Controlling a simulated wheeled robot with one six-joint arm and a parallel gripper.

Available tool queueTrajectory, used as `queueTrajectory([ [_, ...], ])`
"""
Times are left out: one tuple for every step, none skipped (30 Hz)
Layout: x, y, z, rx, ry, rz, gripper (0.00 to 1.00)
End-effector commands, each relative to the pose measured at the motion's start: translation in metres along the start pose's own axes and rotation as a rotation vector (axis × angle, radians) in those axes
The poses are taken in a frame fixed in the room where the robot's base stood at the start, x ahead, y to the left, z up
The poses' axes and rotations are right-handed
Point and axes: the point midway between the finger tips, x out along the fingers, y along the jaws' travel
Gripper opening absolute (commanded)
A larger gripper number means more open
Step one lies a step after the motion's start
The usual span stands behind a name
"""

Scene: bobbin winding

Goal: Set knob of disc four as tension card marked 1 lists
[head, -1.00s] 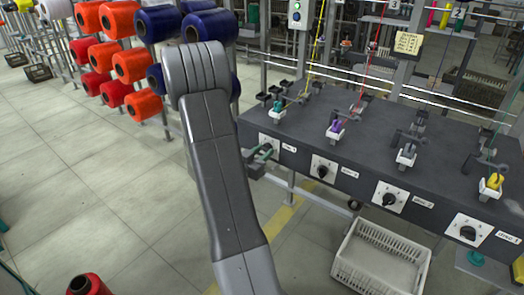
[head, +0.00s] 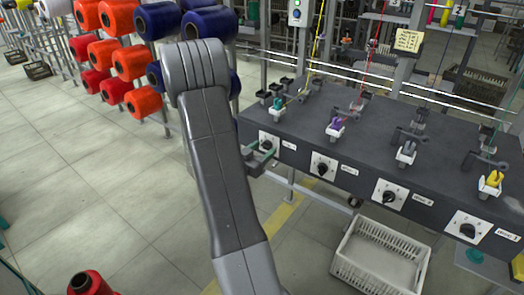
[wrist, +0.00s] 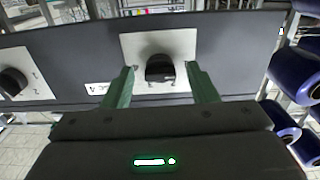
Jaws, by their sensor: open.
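The leftmost knob in the head view (head: 266,145) is partly hidden by my gripper (head: 264,158). In the wrist view this black knob (wrist: 160,68) sits on a white dial plate (wrist: 133,47). My gripper (wrist: 160,71) is open, its two green fingers on either side of the knob with a visible gap to each. A label (wrist: 97,88) is beside the plate, too small to read. A yellowish card (head: 408,40) with handwriting hangs on the rack behind; its lines and mark are unreadable here.
The dark bench (head: 330,105) carries several more knobs along its front, such as the second (head: 322,168) and third (head: 389,196). A white crate (head: 382,255) stands on the floor below. Spools of orange and blue yarn (head: 160,22) hang at the left.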

Motion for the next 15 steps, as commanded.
queueTrajectory([
  [-0.004,-0.001,0.000,0.000,0.000,-0.002,0.53],
  [-0.008,-0.001,0.000,0.000,0.000,-0.003,0.53],
  [-0.013,-0.002,0.000,0.000,0.000,-0.004,0.53],
  [-0.018,-0.001,0.000,-0.001,-0.001,-0.005,0.53],
  [-0.024,-0.001,0.000,-0.001,-0.001,-0.005,0.53],
  [-0.032,-0.001,0.000,-0.001,0.000,-0.005,0.53],
  [-0.038,-0.002,0.000,-0.001,0.000,-0.006,0.53],
  [-0.045,-0.002,0.000,-0.001,-0.001,-0.007,0.53],
  [-0.054,-0.002,0.000,-0.001,0.000,-0.006,0.53],
  [-0.060,-0.002,0.000,-0.001,0.000,-0.007,0.53],
  [-0.067,-0.002,0.000,-0.001,-0.001,-0.006,0.53],
  [-0.075,-0.002,0.000,-0.001,0.000,-0.006,0.53],
  [-0.081,-0.001,0.000,-0.001,-0.001,-0.006,0.53],
  [-0.087,-0.001,0.000,-0.001,-0.001,-0.007,0.53],
  [-0.094,-0.002,0.000,-0.001,-0.001,-0.006,0.53],
])
